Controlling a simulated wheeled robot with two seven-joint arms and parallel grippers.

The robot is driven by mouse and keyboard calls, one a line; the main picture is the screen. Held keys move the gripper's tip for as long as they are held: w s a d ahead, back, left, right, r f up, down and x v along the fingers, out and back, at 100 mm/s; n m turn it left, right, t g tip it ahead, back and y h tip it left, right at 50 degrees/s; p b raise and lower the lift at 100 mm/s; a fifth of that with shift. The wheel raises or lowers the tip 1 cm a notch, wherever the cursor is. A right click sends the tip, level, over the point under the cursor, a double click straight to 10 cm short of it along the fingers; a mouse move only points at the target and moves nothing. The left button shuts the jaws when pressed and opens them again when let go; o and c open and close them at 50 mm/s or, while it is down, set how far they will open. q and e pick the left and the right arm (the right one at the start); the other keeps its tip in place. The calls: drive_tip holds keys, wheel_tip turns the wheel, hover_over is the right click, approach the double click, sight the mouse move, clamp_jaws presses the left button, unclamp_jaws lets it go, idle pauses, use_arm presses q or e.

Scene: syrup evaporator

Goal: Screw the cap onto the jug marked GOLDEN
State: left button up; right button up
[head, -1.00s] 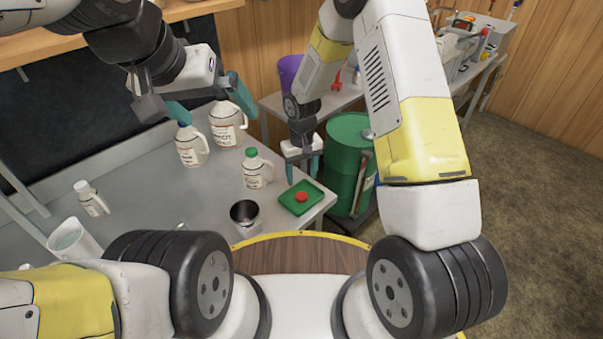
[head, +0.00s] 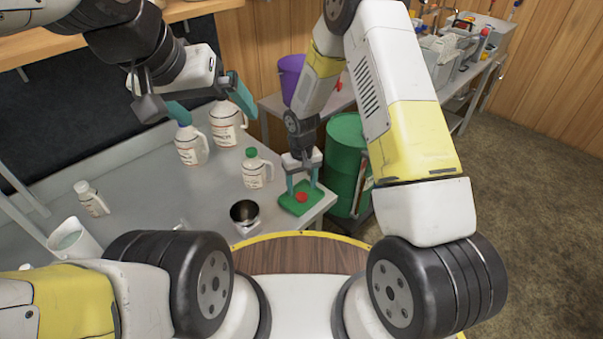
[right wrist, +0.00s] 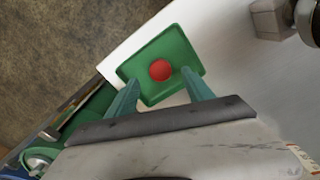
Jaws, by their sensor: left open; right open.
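A red cap (head: 301,198) lies on a small green tray (head: 286,203) at the table's near right corner. It also shows in the right wrist view (right wrist: 161,70). My right gripper (head: 303,184) is open just above the tray, its fingers pointing down around the cap's position without visibly holding it. My left gripper (head: 208,105) is open over the back jugs. Below it are a blue-capped jug (head: 191,147) and a larger jug (head: 227,127), whose top is partly hidden by a finger. A green-capped jug (head: 257,173) stands left of the tray. The labels are too small to read.
A dark-mouthed metal cup (head: 244,212) stands left of the tray. A small white-capped bottle (head: 91,199) and a white pitcher (head: 75,241) are at left. A green drum (head: 345,165) stands beyond the table's right edge. The table's middle is clear.

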sight(302, 196)
wheel_tip(302, 196, down, 3)
drive_tip(key=shift+s+f, duration=0.1)
drive_tip(key=shift+f, duration=0.1)
clamp_jaws()
idle(0.3)
